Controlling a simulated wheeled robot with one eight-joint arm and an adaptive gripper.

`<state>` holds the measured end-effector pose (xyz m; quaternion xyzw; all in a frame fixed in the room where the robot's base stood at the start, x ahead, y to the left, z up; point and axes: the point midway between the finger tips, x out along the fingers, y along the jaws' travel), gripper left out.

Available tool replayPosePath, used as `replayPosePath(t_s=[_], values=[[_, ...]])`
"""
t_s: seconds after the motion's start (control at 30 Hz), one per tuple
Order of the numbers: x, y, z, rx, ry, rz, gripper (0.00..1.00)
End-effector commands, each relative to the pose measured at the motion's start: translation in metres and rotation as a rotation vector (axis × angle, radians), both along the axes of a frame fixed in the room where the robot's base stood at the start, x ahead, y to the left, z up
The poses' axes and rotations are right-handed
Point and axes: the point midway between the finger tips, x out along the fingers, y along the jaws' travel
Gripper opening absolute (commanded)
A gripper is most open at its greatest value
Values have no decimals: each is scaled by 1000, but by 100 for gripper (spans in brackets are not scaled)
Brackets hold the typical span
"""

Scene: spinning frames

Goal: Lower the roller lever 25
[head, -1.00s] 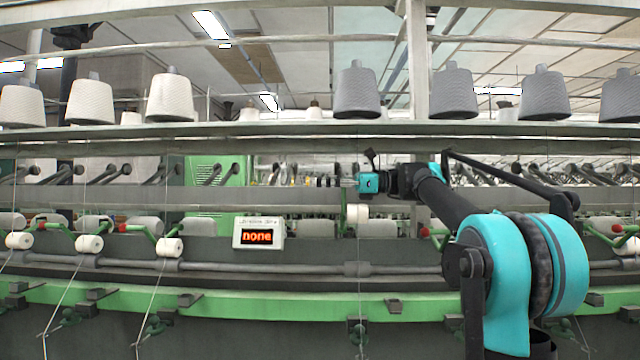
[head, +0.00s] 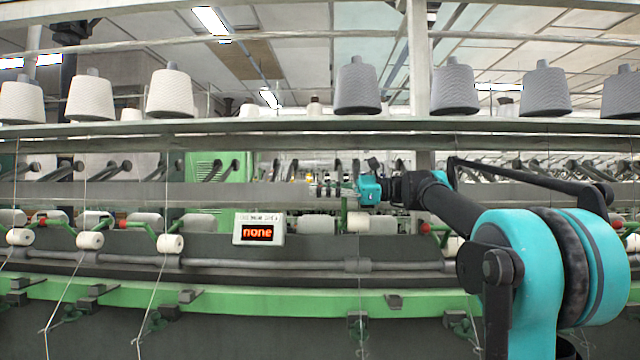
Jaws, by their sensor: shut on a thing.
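My gripper (head: 337,190) is at the centre of the head view, pointing left from its teal wrist. It is shut on roller lever 25 (head: 344,210), of which a short green upright part shows just below the fingers. The grasped part is small and partly hidden by the fingers. A white roller (head: 358,222) sits just below the wrist, beside the green lever part.
A display box reading "none" (head: 259,230) stands to the left of the gripper. Other white rollers on green levers with red knobs line the rail (head: 300,264). Yarn cones (head: 358,88) stand on the shelf above.

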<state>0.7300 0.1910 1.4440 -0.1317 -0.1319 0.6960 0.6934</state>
Motion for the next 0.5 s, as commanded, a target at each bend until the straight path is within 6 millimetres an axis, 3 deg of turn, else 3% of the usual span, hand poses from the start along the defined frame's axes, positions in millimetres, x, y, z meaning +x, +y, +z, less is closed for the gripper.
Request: replayPosePath(t_s=[0.2, 0.5], values=[[-14, 0, -18, 0, -120, 0, 0], [-23, 0, -32, 0, -115, 0, 0]])
